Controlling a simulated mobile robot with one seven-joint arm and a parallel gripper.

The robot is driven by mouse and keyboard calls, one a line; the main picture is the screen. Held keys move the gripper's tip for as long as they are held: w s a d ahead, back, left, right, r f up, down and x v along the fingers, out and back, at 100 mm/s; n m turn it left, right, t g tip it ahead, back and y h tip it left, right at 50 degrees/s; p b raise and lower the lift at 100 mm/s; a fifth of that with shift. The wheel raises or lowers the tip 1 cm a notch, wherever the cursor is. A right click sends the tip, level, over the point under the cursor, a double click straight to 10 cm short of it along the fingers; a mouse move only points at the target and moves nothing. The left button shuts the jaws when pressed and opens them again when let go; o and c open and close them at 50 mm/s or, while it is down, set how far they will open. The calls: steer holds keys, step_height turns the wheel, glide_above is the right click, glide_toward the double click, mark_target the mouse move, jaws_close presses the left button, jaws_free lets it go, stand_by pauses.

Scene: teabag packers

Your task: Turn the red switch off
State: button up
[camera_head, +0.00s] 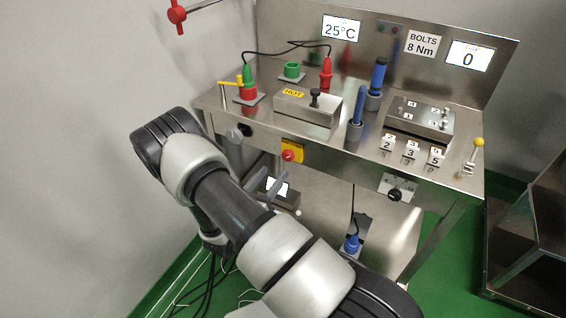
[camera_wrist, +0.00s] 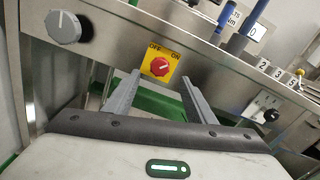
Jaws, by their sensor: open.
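The red switch (camera_head: 289,155) is a round knob on a yellow plate on the front edge of the metal bench. In the wrist view the red switch (camera_wrist: 160,66) is near the upper middle, with OFF at the plate's upper left and ON at its right. Its pointer is too small to read surely. My gripper (camera_head: 267,184) is in front of the bench, below and left of the switch. In the wrist view my gripper (camera_wrist: 159,78) has its two fingers apart and empty, with the switch framed between their tips. No contact shows.
A grey dial (camera_wrist: 66,27) sits left of the switch on the same front. A black knob (camera_head: 395,194) is farther right. The bench top above holds a HOT box (camera_head: 307,107), blue-handled tools (camera_head: 357,106) and numbered blocks (camera_head: 411,150).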

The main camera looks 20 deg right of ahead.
mark_target(286, 157)
steer(key=b+x, duration=0.1)
steer(key=x, duration=0.7)
steer(key=shift+c, duration=0.4)
steer(key=c, duration=1)
steer(key=shift+o, duration=0.2)
